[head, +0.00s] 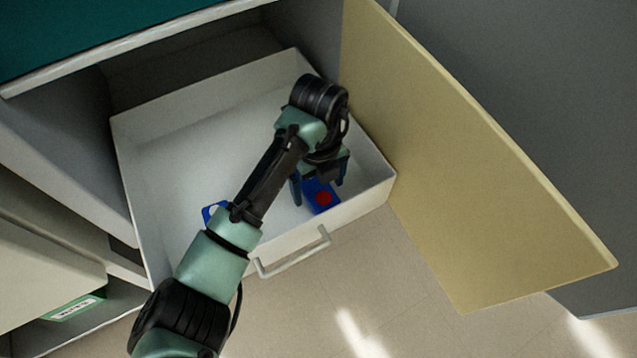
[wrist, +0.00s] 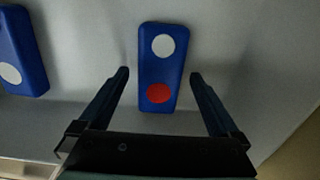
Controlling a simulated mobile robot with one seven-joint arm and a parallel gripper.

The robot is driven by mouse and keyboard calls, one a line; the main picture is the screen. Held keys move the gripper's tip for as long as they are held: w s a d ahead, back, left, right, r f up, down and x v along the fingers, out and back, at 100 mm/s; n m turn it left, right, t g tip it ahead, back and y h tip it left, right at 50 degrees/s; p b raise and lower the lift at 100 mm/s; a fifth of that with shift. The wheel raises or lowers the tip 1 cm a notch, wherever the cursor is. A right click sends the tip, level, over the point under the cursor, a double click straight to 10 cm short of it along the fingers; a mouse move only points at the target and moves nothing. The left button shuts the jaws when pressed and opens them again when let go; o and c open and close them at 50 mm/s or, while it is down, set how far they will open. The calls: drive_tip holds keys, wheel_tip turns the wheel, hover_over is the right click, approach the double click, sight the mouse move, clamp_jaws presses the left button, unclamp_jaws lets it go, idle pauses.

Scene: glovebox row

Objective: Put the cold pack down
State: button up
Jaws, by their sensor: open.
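A blue cold pack (head: 318,197) with a red dot lies in the front right part of the white drawer. In the wrist view this pack (wrist: 161,72) shows one white and one red dot and lies flat on the drawer floor. My gripper (wrist: 160,75) is open, with its fingers apart on either side of the pack's near end and not touching it. In the head view my gripper (head: 318,190) is over the pack and hides part of it. A second blue pack (head: 211,212) with a white dot is partly behind my arm; the wrist view shows it too (wrist: 22,50).
The white drawer (head: 165,105) is pulled out, its handle (head: 290,254) at the front. A cream door (head: 470,160) stands open along its right side. The drawer's back and left floor is clear. A green-labelled object (head: 72,309) sits lower left.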

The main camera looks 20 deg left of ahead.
sight(319, 190)
wheel_tip(319, 190, up, 12)
drive_tip(key=p, duration=0.4)
drive_tip(key=shift+f, duration=0.15)
